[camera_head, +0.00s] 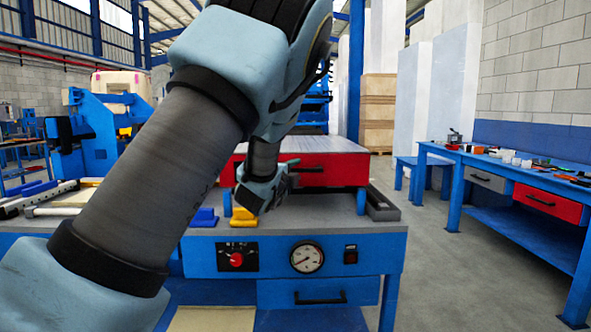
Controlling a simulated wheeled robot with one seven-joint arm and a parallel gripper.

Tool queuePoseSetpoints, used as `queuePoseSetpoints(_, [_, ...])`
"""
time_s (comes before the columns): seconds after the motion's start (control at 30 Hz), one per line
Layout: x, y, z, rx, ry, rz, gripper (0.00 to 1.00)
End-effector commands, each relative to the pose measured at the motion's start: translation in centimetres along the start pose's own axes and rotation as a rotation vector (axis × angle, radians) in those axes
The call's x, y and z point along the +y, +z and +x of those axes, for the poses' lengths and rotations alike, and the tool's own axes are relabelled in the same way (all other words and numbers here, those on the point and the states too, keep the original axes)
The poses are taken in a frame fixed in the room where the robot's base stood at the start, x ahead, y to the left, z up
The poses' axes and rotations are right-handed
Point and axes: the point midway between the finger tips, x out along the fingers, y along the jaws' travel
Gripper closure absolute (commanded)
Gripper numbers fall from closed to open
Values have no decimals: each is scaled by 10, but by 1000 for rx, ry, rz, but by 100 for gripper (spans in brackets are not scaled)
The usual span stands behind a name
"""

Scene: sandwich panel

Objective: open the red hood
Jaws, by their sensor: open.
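My arm crosses the view from the lower left and hides the hood's left part. My gripper (282,172) is at the end of the light blue wrist, just left of the handle in the picture. It is open, but its fingers are small and mostly hidden by the wrist. I cannot tell whether it touches the handle.
The bench front has a red knob (236,259), a gauge (307,258), a switch (351,254) and a drawer (318,293). Yellow (243,217) and blue blocks lie below my wrist. A dark grey tray (382,205) is right of the hood. Floor is clear toward the right-hand table (500,168).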

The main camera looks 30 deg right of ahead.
Motion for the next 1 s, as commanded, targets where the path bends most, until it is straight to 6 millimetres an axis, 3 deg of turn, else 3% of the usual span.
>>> queuePoseSetpoints(0.37, [0, 0, 6, 0, 0, -2, 54])
queuePoseSetpoints(0.77, [0, 0, 6, 0, 0, -2, 98])
queuePoseSetpoints(1.0, [0, 0, 6, 0, 1, -1, 100])
